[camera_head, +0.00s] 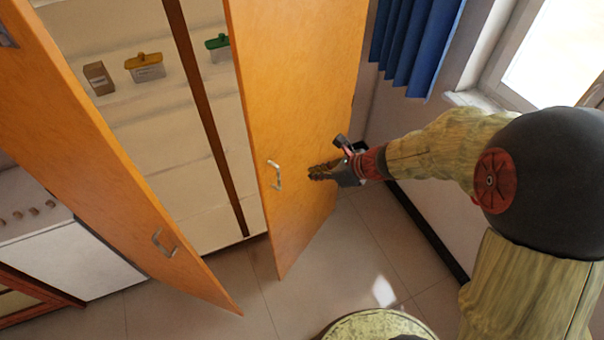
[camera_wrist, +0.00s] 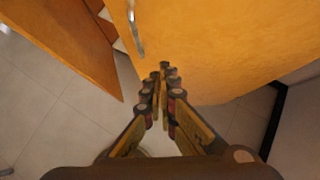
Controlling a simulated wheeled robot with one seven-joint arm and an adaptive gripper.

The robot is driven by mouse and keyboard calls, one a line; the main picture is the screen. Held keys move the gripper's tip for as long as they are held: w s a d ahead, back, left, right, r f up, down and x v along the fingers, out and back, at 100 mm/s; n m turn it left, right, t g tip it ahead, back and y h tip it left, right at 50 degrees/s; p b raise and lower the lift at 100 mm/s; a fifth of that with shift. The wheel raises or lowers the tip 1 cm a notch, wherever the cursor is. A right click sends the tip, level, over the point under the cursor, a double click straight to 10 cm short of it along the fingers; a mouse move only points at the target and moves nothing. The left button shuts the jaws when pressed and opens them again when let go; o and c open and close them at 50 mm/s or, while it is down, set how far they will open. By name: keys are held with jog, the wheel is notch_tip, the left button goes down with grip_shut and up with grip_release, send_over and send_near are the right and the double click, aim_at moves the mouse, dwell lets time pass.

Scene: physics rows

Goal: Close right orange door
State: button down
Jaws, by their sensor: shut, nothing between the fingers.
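The right orange door (camera_head: 300,110) stands open, swung out from the cabinet, with a silver handle (camera_head: 275,175) near its free edge. My gripper (camera_head: 316,172) is shut and empty, in front of the right door's face, to the right of the handle. I cannot tell whether the fingertips touch the door. In the wrist view the gripper (camera_wrist: 163,82) shows its fingers together, with the right door (camera_wrist: 220,50) ahead and its handle (camera_wrist: 135,28) up and to the left. The left orange door (camera_head: 95,140) is also open, with its own handle (camera_head: 164,243).
Cabinet shelves hold a brown box (camera_head: 98,78), a yellow-lidded container (camera_head: 145,68) and a green-lidded one (camera_head: 217,47). A blue curtain (camera_head: 415,45) and window (camera_head: 545,60) are at right. A white appliance (camera_head: 60,250) stands at left. The tiled floor (camera_head: 370,260) below the door is clear.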

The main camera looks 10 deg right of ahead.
jog(key=w+a+r+b+x, duration=0.1)
jog(key=r+x, duration=0.1)
jog(key=x, duration=1)
jog(key=shift+a+b, duration=0.3)
jog(key=shift+b, duration=0.1)
jog(key=shift+w+a, duration=0.1)
jog(key=shift+w, duration=0.1)
